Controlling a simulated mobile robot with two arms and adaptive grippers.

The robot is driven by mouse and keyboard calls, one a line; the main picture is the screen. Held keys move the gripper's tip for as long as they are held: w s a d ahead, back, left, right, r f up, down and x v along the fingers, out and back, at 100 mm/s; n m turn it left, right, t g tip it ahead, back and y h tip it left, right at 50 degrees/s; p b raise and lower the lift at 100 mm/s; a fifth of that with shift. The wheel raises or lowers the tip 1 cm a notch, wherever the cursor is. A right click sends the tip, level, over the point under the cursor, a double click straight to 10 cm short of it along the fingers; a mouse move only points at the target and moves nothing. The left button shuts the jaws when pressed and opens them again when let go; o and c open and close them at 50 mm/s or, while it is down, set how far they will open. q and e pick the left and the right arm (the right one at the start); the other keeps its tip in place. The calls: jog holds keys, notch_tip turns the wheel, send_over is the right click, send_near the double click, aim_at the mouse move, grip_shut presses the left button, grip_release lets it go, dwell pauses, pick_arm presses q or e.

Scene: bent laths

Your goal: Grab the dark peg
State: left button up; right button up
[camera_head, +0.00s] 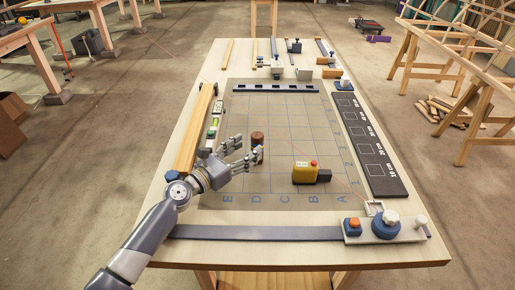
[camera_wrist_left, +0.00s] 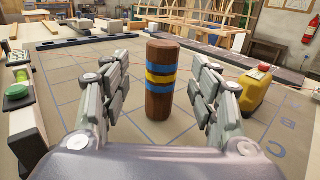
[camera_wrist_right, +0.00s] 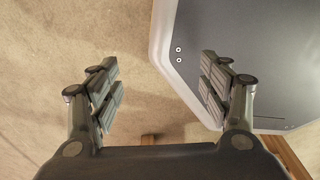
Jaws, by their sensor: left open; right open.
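The dark peg (camera_wrist_left: 161,98) stands upright on the gridded mat. It is dark brown wood with two blue bands and a yellow band between them in the left wrist view. In the head view the peg (camera_head: 257,138) stands in the mat's left half, partly behind a finger of my left gripper. My left gripper (camera_head: 240,155) is open; in the left wrist view its fingers (camera_wrist_left: 160,92) stand on either side of the peg, with gaps visible on both sides. My right gripper (camera_wrist_right: 160,90) is open and empty in the right wrist view; it is out of the head view.
A yellow box with a red button (camera_head: 305,172) stands on the mat, right of the peg. A wooden beam (camera_head: 194,132) and a level (camera_head: 216,117) lie along the left edge. A black marked board (camera_head: 368,145) lies right. The mat's middle (camera_head: 290,125) is clear.

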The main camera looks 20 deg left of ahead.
aim_at(253, 145)
pick_arm(q)
jog(key=shift+x, duration=2.7)
jog(key=shift+s+d, duration=0.1)
jog(key=shift+c, duration=0.6)
jog(key=c, duration=1.1)
